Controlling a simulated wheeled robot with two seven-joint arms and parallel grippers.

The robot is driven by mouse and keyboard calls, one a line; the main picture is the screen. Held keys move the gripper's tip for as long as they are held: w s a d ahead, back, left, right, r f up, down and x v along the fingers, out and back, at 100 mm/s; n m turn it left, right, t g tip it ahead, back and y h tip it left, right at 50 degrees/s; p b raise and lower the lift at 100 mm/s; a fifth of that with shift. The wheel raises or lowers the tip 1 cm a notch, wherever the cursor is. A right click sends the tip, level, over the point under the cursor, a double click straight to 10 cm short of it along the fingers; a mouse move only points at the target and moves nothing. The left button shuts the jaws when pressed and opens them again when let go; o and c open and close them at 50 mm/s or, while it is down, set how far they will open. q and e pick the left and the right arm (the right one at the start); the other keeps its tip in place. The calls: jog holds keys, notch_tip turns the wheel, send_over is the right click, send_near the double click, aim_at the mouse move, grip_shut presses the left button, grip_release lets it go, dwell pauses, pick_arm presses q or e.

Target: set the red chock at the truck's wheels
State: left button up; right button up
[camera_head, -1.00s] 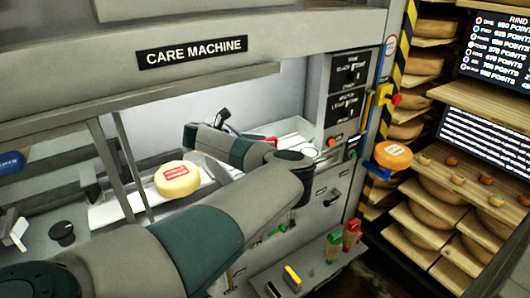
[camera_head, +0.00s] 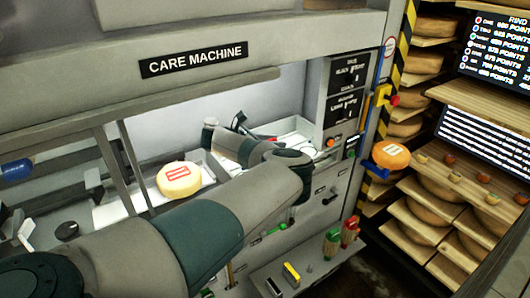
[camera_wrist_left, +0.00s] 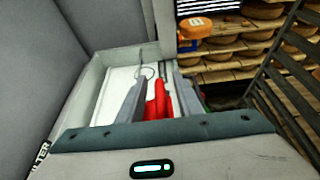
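My left arm comes in from the lower left of the head view and bends back into the care machine's opening. My left gripper (camera_head: 239,122) is partly hidden behind its own wrist there. In the left wrist view its two fingers (camera_wrist_left: 160,88) stand apart over a pale tray. A red piece (camera_wrist_left: 158,103) lies between or just beyond them, and I cannot tell whether it touches them or is the chock. No truck or wheels can be made out. My right gripper is not in view.
A yellow cheese wheel (camera_head: 179,180) with a red-and-white label sits in the machine's left bay. An orange wheel (camera_head: 391,155) rests on a blue holder at the right post. Shelves of cheese (camera_head: 425,222) stand right. Red and green handles (camera_head: 349,231) stick up from the front ledge.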

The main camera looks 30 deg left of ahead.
pick_arm(q)
jog(key=shift+x, duration=0.9)
grip_shut()
dwell(1.0)
